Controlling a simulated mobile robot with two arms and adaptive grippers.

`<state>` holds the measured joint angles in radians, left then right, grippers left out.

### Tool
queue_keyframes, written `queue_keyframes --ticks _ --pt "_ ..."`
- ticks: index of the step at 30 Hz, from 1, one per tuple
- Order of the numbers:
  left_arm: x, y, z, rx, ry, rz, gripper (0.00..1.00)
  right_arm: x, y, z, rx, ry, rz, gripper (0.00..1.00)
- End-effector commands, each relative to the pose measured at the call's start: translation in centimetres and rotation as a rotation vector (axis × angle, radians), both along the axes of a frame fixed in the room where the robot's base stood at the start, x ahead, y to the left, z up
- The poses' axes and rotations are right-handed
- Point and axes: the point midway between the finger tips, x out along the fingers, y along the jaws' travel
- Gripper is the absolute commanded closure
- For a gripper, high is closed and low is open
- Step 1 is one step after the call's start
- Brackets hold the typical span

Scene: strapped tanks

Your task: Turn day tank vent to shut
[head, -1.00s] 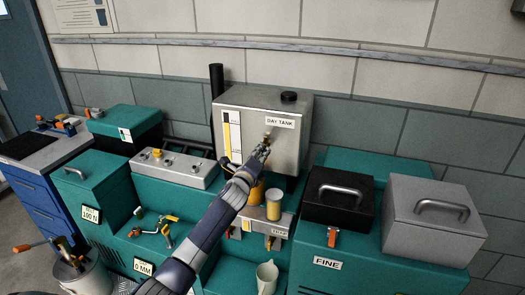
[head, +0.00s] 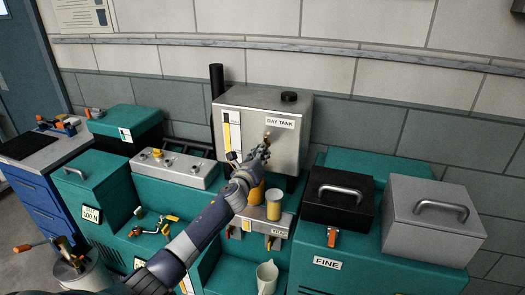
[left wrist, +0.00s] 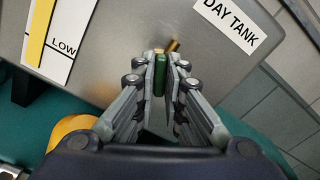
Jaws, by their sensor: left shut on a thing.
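The day tank (head: 290,150) is a grey metal box with a "DAY TANK" label, against the back wall. In the left wrist view its front face (left wrist: 120,25) fills the upper part. A small vent valve with a brass stem (left wrist: 173,45) and a green handle (left wrist: 159,75) sits on that face, below and left of the label. My left gripper (head: 264,149) is at the tank's front. In the left wrist view its fingers (left wrist: 167,62) are closed around the green handle. The fingers partly hide the handle. My right gripper is not in view.
A sight gauge (head: 232,135) with a yellow strip is left of the vent. A black lidded box (head: 338,199) and a grey box (head: 433,222) stand to the right. A grey valve block (head: 175,168) lies left.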

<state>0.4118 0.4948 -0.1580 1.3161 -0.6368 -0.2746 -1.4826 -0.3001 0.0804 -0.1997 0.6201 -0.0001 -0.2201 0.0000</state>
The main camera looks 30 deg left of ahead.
Motion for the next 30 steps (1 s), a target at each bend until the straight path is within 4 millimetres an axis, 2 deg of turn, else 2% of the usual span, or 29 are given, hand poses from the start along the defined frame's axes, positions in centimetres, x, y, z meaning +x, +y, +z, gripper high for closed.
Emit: queue_keyframes --ticks 6,16,23,24,26,30 --pt "0.0 0.0 0.0 0.206 0.052 -0.001 1.00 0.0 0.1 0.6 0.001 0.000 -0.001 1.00" --pt "0.0 -0.1 -0.1 0.254 0.065 -0.002 1.00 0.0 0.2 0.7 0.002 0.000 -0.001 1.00" --pt "0.0 -0.1 -0.1 0.457 0.113 -0.003 1.00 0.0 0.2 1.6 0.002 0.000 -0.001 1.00" --pt "0.0 -0.1 -0.2 0.450 0.111 -0.003 0.81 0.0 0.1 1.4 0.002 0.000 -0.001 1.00" --pt "0.0 -0.1 -0.2 0.449 0.110 -0.002 0.67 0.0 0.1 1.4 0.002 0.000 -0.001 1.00" --pt "0.0 -0.1 -0.1 0.447 0.109 -0.002 0.66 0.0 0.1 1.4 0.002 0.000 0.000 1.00"
